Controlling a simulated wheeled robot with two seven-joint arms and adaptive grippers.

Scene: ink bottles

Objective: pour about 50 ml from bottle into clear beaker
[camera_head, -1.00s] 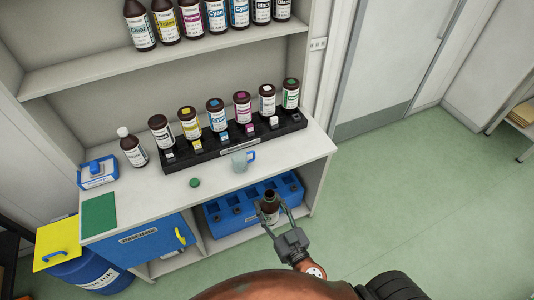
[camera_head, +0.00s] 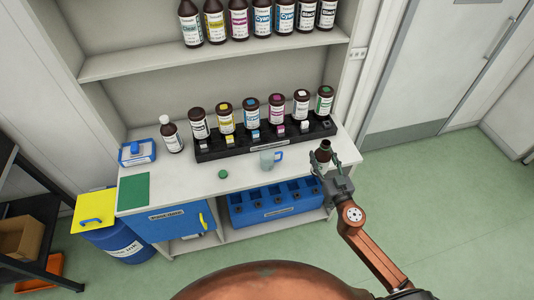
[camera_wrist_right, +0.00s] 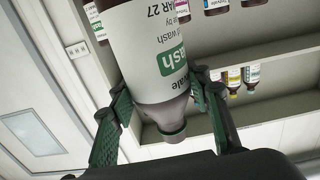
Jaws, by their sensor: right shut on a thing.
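My right gripper (camera_head: 330,172) is shut on a brown bottle (camera_head: 321,162) with a white and green label. In the head view the bottle looks about upright, neck up, at the right end of the counter. The right wrist view shows the bottle (camera_wrist_right: 158,55) between the fingers, with "wash" on its label. No cap shows on its neck. My left gripper is not in view.
A green cap (camera_head: 223,174) lies on the counter left of the beaker. A black rack (camera_head: 212,151) with several bottles stands behind. A white-capped bottle (camera_head: 171,136), a blue-and-white box (camera_head: 137,153) and a green mat (camera_head: 134,190) are at left. A blue crate (camera_head: 275,203) sits below.

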